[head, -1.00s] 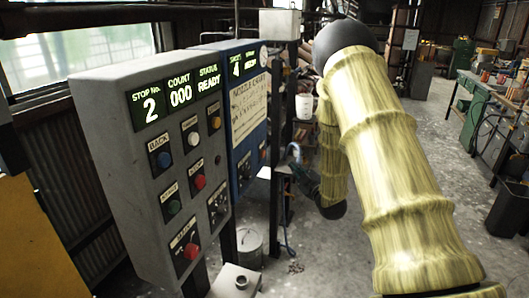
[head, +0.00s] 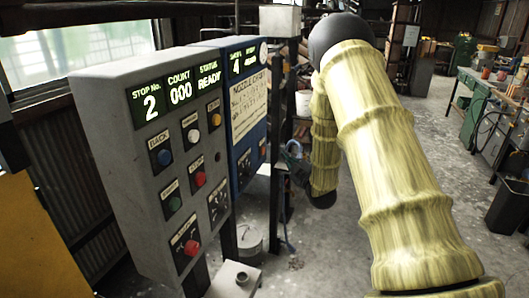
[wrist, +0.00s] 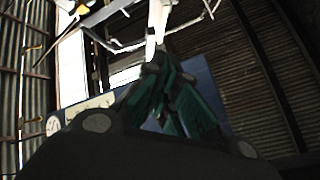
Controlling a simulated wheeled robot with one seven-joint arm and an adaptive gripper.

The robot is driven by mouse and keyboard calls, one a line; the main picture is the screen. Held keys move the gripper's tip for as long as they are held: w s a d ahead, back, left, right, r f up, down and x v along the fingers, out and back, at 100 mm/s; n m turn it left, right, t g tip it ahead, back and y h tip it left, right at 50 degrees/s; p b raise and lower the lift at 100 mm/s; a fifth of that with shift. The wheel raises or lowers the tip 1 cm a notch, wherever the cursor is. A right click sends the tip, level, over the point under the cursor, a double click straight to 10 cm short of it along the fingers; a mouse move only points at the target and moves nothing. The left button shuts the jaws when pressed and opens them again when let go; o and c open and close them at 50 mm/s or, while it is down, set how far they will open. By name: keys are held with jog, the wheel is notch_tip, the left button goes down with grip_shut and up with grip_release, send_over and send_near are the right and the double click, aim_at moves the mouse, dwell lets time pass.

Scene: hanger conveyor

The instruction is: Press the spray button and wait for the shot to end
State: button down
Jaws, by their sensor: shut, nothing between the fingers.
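A grey control panel (head: 120,180) stands at the left in the head view, with several coloured buttons and a green display reading stop 2, count 000, status READY. A blue panel (head: 240,172) with a nozzle chart stands behind it. I cannot read which button is marked spray. My gripper (head: 292,156) is small and dark at the right of the blue panel, partly hidden by a post and dim light. The wrist view shows its green fingers (wrist: 168,98) together and empty. I cannot tell whether they touch anything. The button faces are out of the wrist view.
A white round gauge (wrist: 54,126) shows at the left in the wrist view, with pale hanger-like frames (wrist: 150,40) above the fingers. A bucket (head: 250,242) stands on the floor below the panels.

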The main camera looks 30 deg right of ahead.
aim_at(264, 151)
jog(key=shift+w+a+b, duration=0.35)
jog(key=shift+w+a, duration=1.3)
jog(key=shift+w, duration=0.25)
jog(key=shift+w+a, duration=0.15)
jog(key=shift+w+a, duration=0.2)
jog(key=shift+w+a+b, duration=0.3)
jog(key=shift+w+b, duration=0.05)
jog(key=shift+b, duration=0.1)
dwell(1.2)
jog(key=shift+s+d, duration=0.1)
dwell(0.3)
jog(key=shift+s+d, duration=0.45)
jog(key=shift+s, duration=0.15)
